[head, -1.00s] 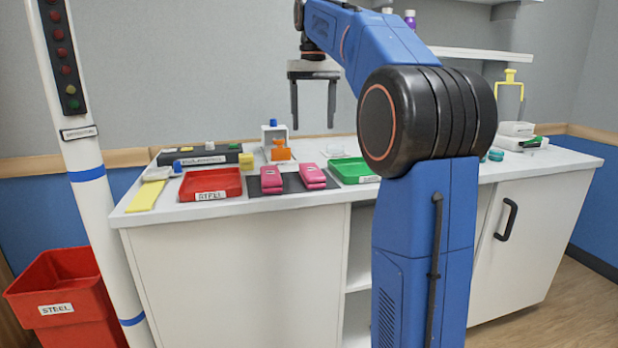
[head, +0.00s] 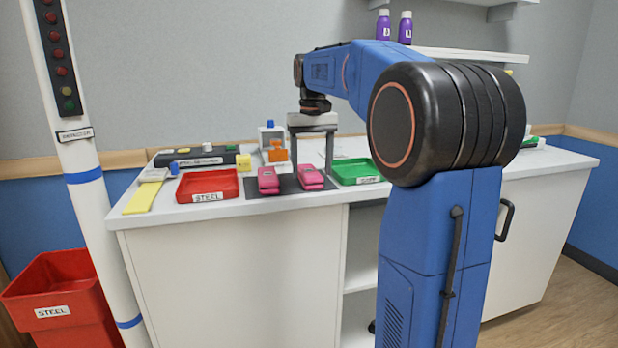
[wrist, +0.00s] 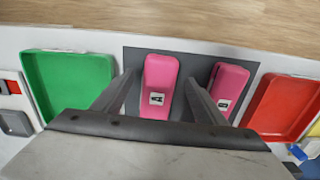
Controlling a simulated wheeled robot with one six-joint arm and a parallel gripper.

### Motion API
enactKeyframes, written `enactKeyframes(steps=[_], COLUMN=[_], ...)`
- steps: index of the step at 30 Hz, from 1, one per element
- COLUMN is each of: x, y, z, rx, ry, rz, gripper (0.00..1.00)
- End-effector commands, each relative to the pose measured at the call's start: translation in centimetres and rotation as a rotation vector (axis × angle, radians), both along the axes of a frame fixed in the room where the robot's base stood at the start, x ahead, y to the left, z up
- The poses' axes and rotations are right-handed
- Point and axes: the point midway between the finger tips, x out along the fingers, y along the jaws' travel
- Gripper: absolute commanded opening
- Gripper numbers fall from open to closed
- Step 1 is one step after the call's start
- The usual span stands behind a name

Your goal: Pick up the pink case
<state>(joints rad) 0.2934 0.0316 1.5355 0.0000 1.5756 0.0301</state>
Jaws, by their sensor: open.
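Two pink cases lie side by side on a dark mat (head: 288,187) on the counter. The other (head: 268,181) is nearer the red tray and also shows in the wrist view (wrist: 231,82). My gripper (head: 311,170) is open and points down over the right-hand case. In the wrist view its fingers (wrist: 160,95) lie either side of that case, one over the gap between the cases. Whether they touch it I cannot tell.
A red tray (head: 208,197) labelled STEEL is left of the mat, and a green tray (head: 358,183) is right. A white stand with an orange part (head: 277,154) is behind. A yellow strip (head: 143,199) lies at the counter's left end.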

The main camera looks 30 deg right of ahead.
Motion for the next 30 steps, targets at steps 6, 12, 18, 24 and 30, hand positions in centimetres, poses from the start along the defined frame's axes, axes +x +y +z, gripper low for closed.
enactKeyframes(steps=[6,12,18,24,30], x=[0.0,0.0,0.0,0.0,0.0], y=[0.0,0.0,0.0,0.0,0.0], z=[-2.1,-2.3,-2.2,-2.2,-1.8], rx=[0.0,0.0,0.0,0.0,-0.001], ry=[-0.001,-0.001,-0.001,-0.001,-0.003], rz=[0.0,0.0,0.0,0.0,0.0], gripper=[0.66,0.66,0.32,0.19,0.19])
